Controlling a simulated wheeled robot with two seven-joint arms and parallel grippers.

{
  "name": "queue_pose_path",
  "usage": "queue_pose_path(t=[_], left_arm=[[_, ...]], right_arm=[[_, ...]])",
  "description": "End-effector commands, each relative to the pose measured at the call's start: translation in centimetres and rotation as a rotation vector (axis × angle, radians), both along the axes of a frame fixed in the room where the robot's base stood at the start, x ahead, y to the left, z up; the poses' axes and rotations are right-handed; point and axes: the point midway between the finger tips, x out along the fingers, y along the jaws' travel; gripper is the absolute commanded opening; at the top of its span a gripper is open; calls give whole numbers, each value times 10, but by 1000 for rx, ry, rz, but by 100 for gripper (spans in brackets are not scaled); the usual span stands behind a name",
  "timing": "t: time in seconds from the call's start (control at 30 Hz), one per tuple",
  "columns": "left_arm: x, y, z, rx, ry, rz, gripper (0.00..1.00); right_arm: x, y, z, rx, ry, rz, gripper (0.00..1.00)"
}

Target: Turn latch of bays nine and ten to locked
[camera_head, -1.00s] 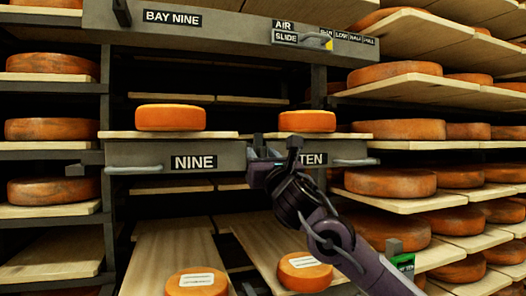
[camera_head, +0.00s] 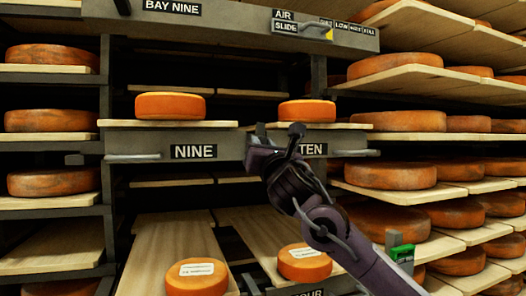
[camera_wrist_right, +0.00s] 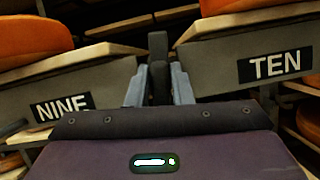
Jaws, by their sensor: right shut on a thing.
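My right gripper (camera_head: 262,148) comes in from the lower right and sits between the NINE label (camera_head: 193,151) and the TEN label (camera_head: 313,149). In the wrist view, the right gripper (camera_wrist_right: 159,88) has its two grey fingers closed around a dark upright latch handle (camera_wrist_right: 158,48) in the gap between the two drawer fronts. The handle looks about upright in that view. The latch's base and any lock marking are hidden behind the gripper. My left gripper is not in view.
An orange cheese wheel stands on bay nine's board (camera_head: 222,123) and another on bay ten's board (camera_head: 352,126). Pull bars (camera_head: 133,157) run across the fronts. An upper beam carries an AIR SLIDE control (camera_head: 328,33). Loaded shelves flank both sides.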

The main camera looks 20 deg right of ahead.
Motion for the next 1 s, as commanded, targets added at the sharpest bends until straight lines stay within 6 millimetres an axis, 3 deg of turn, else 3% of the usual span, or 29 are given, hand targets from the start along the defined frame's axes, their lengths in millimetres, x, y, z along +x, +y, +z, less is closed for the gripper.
queue_pose_path(t=[0.1, 0.4, 1.0], left_arm=[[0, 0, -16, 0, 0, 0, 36], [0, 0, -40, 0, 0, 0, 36], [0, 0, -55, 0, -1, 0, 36]], right_arm=[[-1, 0, -4, 95, 1, 1, 0], [0, -1, -3, 376, 11, 1, 0], [0, -3, -3, 946, 34, -1, 0]])
